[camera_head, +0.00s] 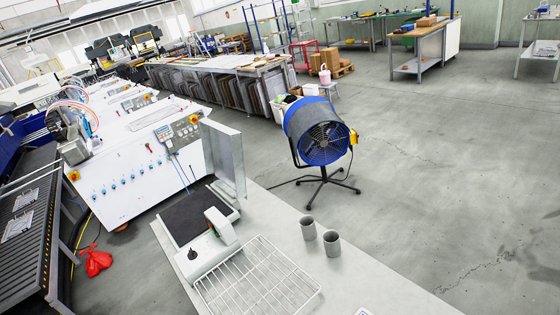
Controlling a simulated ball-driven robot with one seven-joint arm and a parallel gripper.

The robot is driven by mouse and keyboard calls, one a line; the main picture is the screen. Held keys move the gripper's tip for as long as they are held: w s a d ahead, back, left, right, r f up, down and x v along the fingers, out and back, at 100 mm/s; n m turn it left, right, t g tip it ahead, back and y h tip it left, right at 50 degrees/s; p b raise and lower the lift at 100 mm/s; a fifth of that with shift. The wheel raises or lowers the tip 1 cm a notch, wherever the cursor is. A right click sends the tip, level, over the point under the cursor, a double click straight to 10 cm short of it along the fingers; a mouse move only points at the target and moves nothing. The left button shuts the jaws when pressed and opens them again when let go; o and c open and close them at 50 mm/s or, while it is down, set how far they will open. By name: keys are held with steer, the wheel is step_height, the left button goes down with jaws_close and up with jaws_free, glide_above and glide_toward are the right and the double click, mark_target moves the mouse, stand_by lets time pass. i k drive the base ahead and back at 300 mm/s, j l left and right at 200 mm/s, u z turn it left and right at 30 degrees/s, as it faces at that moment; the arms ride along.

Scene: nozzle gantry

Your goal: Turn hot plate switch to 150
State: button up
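On the grey-white bench (370,268) in the lower middle, a flat black plate (196,214) lies on a pale base. Just in front of it is a white unit (205,258) with a small black knob (191,254) on top and an upright white head (220,226) with a dark, red-marked face. This looks like the hot plate, and the knob may be its switch; I cannot read any numbers or its setting. My gripper is not in view, and nothing is seen touching the knob.
A white wire rack (258,282) and two grey cups (308,228) (332,243) stand on the bench. A metal panel (223,160) rises behind the plate. A blue drum fan (318,132) stands beyond the bench. A white machine (135,165) is at left; open floor (450,170) at right.

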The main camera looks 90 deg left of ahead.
mark_target(191, 254)
steer(key=u, duration=2.85)
